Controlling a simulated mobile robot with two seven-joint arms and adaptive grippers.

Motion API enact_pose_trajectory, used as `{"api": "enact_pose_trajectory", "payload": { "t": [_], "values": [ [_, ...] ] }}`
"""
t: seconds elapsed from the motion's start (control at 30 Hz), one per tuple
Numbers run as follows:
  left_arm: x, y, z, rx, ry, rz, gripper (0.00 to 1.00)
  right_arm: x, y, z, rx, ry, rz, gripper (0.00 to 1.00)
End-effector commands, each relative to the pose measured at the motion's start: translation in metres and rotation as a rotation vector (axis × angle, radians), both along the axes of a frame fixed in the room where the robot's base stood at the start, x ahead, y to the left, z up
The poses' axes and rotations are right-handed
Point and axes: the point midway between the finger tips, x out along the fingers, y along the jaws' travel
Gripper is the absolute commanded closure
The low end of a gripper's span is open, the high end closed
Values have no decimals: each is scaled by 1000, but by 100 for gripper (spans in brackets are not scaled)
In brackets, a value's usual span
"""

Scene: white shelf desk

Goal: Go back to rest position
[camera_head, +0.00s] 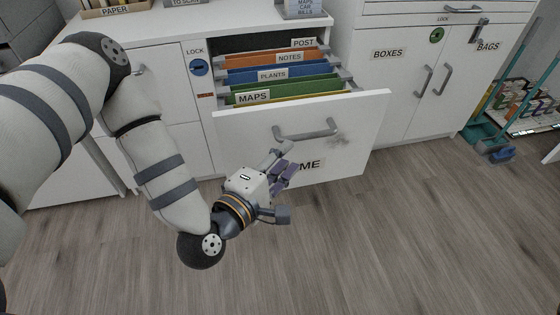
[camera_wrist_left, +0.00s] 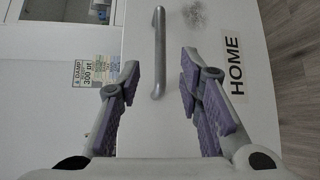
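My left gripper (camera_head: 284,170) is in front of the open white drawer (camera_head: 365,120), just below its grey handle (camera_head: 306,131). The left wrist view shows the purple-padded fingers (camera_wrist_left: 160,92) spread apart and empty. The handle (camera_wrist_left: 158,50) stands beyond the fingertips there, with a gap that is hard to judge. A HOME label (camera_wrist_left: 237,60) is on the drawer front, partly hidden by the gripper in the head view. My right gripper is in neither view.
A BOXES cabinet (camera_head: 395,80) stands to the right. A teal broom and dustpan (camera_head: 485,135) are at the far right. The wooden floor (camera_head: 400,240) in front is clear.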

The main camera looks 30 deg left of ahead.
Motion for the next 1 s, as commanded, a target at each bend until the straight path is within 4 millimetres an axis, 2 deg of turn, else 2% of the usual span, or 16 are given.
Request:
{"api": "enact_pose_trajectory", "payload": {
  "t": [0.13,0.57,0.67,0.77,0.8,0.87,0.9,0.93,1.0],
  "values": [
    [-18,1,2,0,2,0,67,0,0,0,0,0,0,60],
    [-20,1,3,1,0,0,67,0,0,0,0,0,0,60],
    [-27,-7,-4,40,48,-38,67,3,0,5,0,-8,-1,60],
    [-65,-36,-33,210,244,-215,67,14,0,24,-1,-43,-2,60],
    [-94,-49,-48,314,353,-328,67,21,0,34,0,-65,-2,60],
    [-146,-59,-68,481,521,-520,67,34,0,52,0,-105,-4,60],
    [-183,-59,-77,590,623,-653,67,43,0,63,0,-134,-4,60],
    [-211,-55,-81,665,696,-752,67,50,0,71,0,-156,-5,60],
    [-271,-40,-81,821,843,-967,67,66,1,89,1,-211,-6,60]
  ]
}}
